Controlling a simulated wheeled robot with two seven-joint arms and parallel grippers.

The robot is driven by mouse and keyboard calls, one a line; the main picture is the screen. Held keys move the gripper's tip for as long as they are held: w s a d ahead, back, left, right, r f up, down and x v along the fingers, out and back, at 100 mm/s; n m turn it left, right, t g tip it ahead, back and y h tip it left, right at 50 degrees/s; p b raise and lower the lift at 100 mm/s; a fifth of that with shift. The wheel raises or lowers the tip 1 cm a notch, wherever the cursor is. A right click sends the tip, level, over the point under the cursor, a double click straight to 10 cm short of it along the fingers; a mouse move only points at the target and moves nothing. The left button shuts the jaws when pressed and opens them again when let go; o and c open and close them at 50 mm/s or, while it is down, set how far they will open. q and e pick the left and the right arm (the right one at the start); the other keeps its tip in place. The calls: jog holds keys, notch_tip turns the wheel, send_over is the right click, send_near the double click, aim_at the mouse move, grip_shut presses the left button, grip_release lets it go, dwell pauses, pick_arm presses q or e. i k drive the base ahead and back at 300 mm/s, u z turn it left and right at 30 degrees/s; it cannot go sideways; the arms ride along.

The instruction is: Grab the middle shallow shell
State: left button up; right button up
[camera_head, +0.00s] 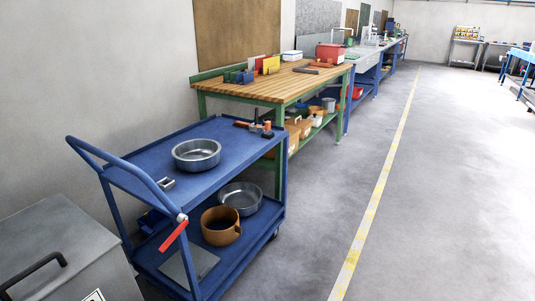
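A blue two-level cart stands at the left, its top shelf (150,165) and lower shelf (245,251) both in view. A shallow round metal pan (196,160) sits upright near the middle of the top shelf. A second shallow metal pan (241,203) is on the lower shelf, toward the far side. A deeper orange-brown pot (221,236) stands on the lower shelf in front of that pan, close to it. I cannot tell which item the task calls the middle shell. Neither of my grippers is in view.
A small metal part (166,183) and small tools (262,130) lie on the cart top. A grey box (62,255) is at lower left. A workbench (270,88) stands behind. The floor right is clear.

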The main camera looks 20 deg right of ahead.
aim_at(195, 155)
jog(key=u, duration=0.05)
jog(key=k, duration=0.45)
jog(key=z, duration=0.9)
jog(key=i, duration=0.95)
jog(key=u, duration=0.6)
jog(key=i, duration=0.85)
jog(key=u, duration=0.9)
